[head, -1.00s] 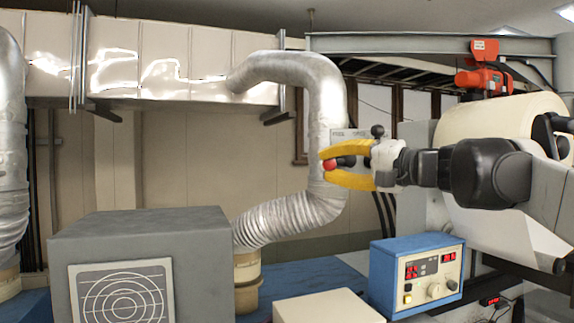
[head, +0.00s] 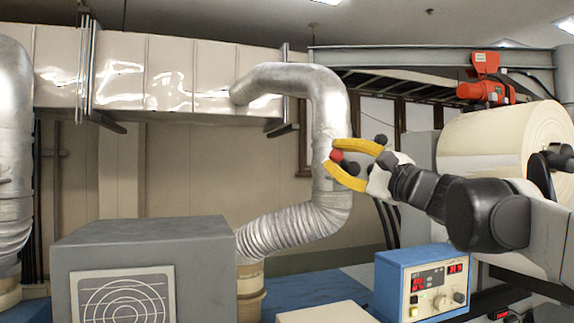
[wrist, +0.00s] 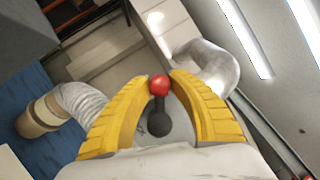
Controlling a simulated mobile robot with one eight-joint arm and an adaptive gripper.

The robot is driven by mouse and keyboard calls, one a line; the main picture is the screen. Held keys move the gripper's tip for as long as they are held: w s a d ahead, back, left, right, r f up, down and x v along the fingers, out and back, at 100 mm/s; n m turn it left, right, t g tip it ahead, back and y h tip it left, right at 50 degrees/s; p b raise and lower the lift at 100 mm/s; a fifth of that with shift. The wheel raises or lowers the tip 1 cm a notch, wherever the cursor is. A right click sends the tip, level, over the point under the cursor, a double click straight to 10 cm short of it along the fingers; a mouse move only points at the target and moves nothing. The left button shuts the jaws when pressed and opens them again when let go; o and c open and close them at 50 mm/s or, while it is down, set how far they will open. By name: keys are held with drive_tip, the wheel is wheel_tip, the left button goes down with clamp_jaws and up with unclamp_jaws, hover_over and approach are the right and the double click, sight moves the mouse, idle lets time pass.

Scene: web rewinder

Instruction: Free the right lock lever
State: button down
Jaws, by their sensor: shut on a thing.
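The lock lever's red ball (head: 337,156) sits between the tips of my gripper's yellow fingers (head: 331,154) in the head view. In the wrist view the red ball (wrist: 159,85) stands on a short dark stem with a round dark base, between the fingers (wrist: 152,80). My gripper is shut on the lever. The right finger is against or very near the ball; the left looks slightly apart in this view. The lever's mounting is mostly hidden by my gripper and wrist.
A silver duct (head: 325,120) rises behind my gripper. A paper roll (head: 500,140) is at the right, with an orange hoist (head: 487,91) above it. A blue control box (head: 425,282) stands below my arm, and a grey cabinet (head: 145,245) at lower left.

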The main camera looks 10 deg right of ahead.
drive_tip(key=m+t+h, duration=0.1)
drive_tip(key=m, duration=0.1)
drive_tip(key=d+r+m+t+h, duration=0.1)
drive_tip(key=m, duration=0.2)
drive_tip(key=m+h, duration=0.1)
drive_tip(key=m, duration=0.1)
drive_tip(key=shift+w+d+r+t, duration=0.2)
drive_tip(key=shift+d+r+t, duration=0.1)
drive_tip(key=shift+t, duration=0.1)
drive_tip(key=shift+m, duration=0.4)
drive_tip(key=c, duration=1.2)
unclamp_jaws()
drive_tip(key=shift+d, duration=0.1)
drive_tip(key=shift+o, duration=0.2)
drive_tip(key=v, duration=1.2)
drive_tip(key=shift+f, duration=0.1)
